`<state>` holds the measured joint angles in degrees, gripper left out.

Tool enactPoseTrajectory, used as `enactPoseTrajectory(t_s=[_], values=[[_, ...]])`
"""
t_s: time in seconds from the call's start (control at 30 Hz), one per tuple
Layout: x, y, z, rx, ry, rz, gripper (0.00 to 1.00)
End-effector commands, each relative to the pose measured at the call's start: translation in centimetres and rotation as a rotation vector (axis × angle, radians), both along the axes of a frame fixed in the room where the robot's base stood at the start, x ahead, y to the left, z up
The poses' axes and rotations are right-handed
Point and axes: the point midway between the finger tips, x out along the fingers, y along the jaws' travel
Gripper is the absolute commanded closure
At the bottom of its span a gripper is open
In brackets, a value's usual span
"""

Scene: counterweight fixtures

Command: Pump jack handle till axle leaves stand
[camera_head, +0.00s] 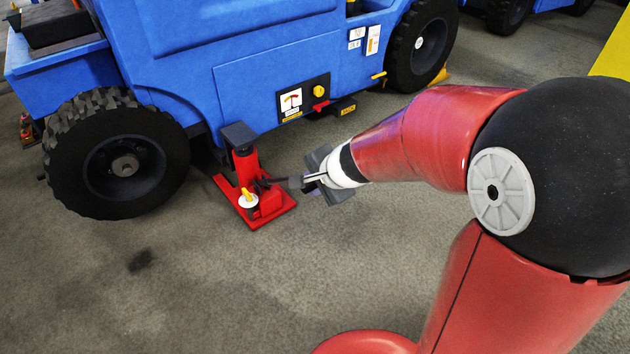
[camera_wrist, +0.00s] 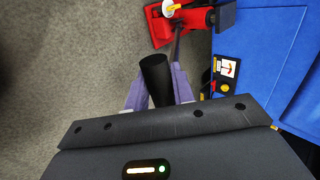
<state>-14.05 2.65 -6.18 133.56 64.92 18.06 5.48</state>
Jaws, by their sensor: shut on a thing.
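The red jack (camera_head: 247,199) stands on the floor beside the blue vehicle (camera_head: 240,60), just right of its near wheel. A dark grey block (camera_head: 238,134) sits at the top of the jack, against the vehicle's underside. The jack's dark handle (camera_head: 282,183) points right, towards my gripper (camera_head: 308,181). In the wrist view the black handle end (camera_wrist: 156,78) lies between the pale purple fingers of my gripper (camera_wrist: 158,93), which is shut on it. The jack's red base (camera_wrist: 160,28) shows at the top. I cannot make out the axle or the stand; the vehicle body hides its underside.
The near wheel (camera_head: 120,155) stands left of the jack. A gauge panel (camera_head: 303,98) with a yellow knob is on the vehicle's side, with small parts jutting out below it. A yellow chock (camera_head: 441,76) lies by the far wheel. The floor (camera_head: 200,290) in front is clear.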

Motion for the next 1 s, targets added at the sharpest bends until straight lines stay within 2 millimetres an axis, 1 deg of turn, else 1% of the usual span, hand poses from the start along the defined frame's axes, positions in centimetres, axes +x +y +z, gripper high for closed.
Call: enactPoseTrajectory(t_s=[0.03,0.3,0.4,0.6,0.8,0.93,1.0], values=[[0.3,0.4,1.6,-0.007,0.013,0.006,1.0],[2.1,1.6,3.8,-0.042,0.063,0.006,1.0],[2.5,1.9,4.1,-0.05,0.079,0.005,1.0],[2.9,2.2,4.1,-0.059,0.089,0.005,1.0],[4.0,2.9,5.9,-0.079,0.119,0.005,1.0],[4.7,3.5,6.6,-0.093,0.142,0.006,1.0],[5.5,4.2,6.7,-0.101,0.152,0.013,1.0]])
